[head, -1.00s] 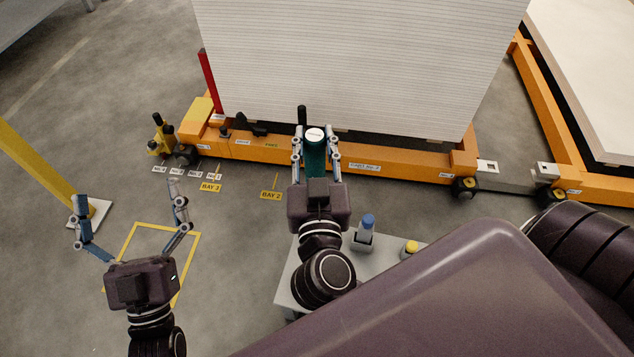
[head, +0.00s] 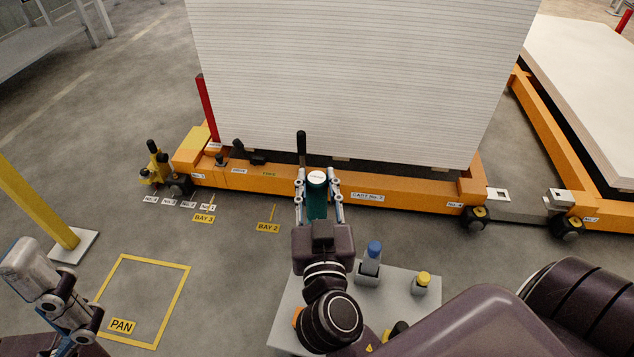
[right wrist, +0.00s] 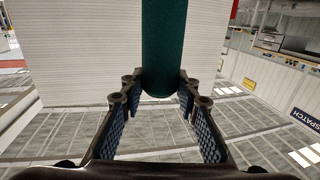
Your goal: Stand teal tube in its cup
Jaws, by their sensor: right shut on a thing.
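The teal tube (head: 316,205) is upright with a white labelled top, between the fingers of my right gripper (head: 318,186). That gripper is shut on it, in front of the orange cart. In the right wrist view the tube (right wrist: 164,45) runs up from between the two fingers (right wrist: 158,82). My left gripper (head: 50,285) is at the lower left edge, partly cut off, and I cannot tell how far it is open. A grey stand (head: 400,300) carries a blue-topped tube (head: 374,250) in a grey cup (head: 367,274). Which cup is the teal tube's is unclear.
A yellow-topped item (head: 423,279) and an orange piece (head: 297,316) are on the stand, partly behind my arm. The orange cart (head: 400,190) bears a tall white stack (head: 350,80). A yellow post (head: 35,205) stands left. The PAN floor square (head: 150,300) is empty.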

